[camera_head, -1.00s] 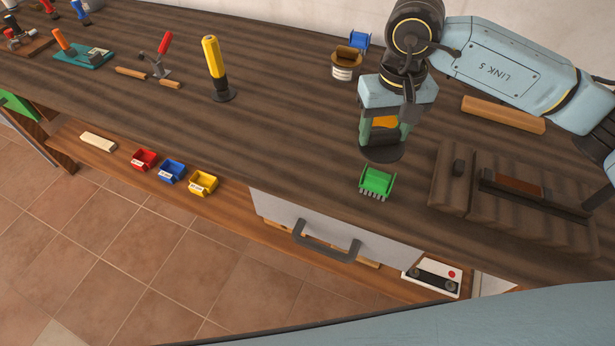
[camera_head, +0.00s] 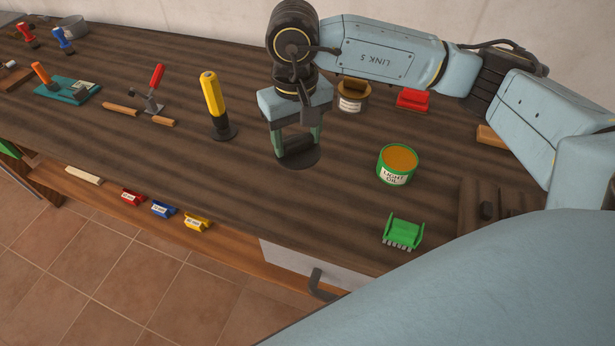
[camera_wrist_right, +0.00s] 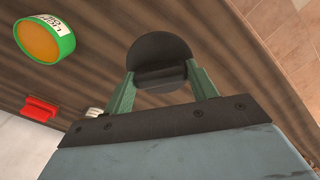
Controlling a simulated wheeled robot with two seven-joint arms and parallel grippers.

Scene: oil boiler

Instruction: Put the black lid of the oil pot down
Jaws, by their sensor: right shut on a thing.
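The round black lid (camera_head: 300,159) is held flat under my right gripper (camera_head: 297,140), to the left of the oil pot. In the right wrist view the gripper (camera_wrist_right: 161,80) is shut on the raised handle of the lid (camera_wrist_right: 160,47). The lid is close to the table top; I cannot tell whether it touches. The oil pot (camera_head: 397,168) is a green can labelled "LIGHT OIL", standing open with orange oil inside. It also shows in the right wrist view (camera_wrist_right: 42,38). My left gripper is not in view.
A yellow-handled tool (camera_head: 212,98) stands left of the lid. A green brush-like piece (camera_head: 402,233) lies in front of the pot. A brown-topped jar (camera_head: 351,98) and a red piece (camera_head: 413,99) are behind. The wooden table (camera_head: 250,190) is bare around the lid.

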